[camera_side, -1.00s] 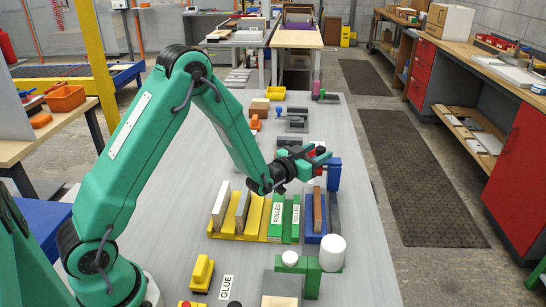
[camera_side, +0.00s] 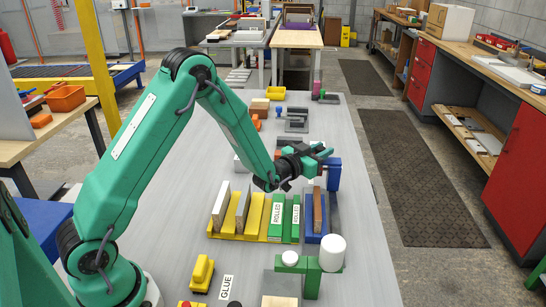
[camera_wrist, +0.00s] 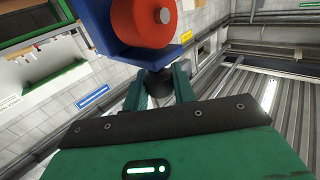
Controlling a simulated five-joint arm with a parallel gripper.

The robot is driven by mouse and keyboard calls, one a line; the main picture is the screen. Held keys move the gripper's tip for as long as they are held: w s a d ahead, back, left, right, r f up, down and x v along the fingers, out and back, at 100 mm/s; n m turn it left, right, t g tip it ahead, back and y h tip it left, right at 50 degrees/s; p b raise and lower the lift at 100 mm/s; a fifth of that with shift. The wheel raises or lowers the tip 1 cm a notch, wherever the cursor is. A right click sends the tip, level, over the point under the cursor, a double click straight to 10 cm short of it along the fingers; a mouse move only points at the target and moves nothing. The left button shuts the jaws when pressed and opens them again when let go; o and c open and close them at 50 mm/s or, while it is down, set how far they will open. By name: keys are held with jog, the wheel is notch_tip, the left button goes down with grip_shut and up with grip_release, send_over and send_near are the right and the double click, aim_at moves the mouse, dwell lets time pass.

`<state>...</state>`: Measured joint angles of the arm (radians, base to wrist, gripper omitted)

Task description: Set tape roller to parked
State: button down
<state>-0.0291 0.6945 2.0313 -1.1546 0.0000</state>
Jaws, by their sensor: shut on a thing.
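The tape roller shows in the wrist view as a red roll (camera_wrist: 143,18) in a blue bracket (camera_wrist: 98,24). A dark round handle (camera_wrist: 160,82) below the bracket sits between the two green fingers of my gripper (camera_wrist: 161,88), which is shut on it. In the side view my gripper (camera_side: 319,153) is at the right side of the table. A blue upright part (camera_side: 334,174) shows just right of and below the fingers. The red roll is hidden there, and I cannot tell whether the roller touches anything beneath it.
Below my gripper stand a yellow rack (camera_side: 225,236) with upright boards, green slots (camera_side: 276,232) marked ROLLED, and a blue holder (camera_side: 310,237) with a brown board. A green fixture (camera_side: 312,277) with white knobs is nearer. Bare table lies left of the rack.

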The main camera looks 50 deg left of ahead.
jog(key=shift+m+h, duration=0.4)
jog(key=shift+h, duration=0.2)
jog(key=s+d, duration=0.3)
jog(key=shift+s+d, duration=0.25)
jog(key=shift+d, duration=0.05)
jog(key=c, duration=1.2)
grip_release()
jog(key=shift+o, duration=0.2)
jog(key=shift+s, duration=0.15)
jog(key=s, duration=0.7)
jog(key=shift+s+a, duration=0.15)
jog(key=shift+s, duration=0.1)
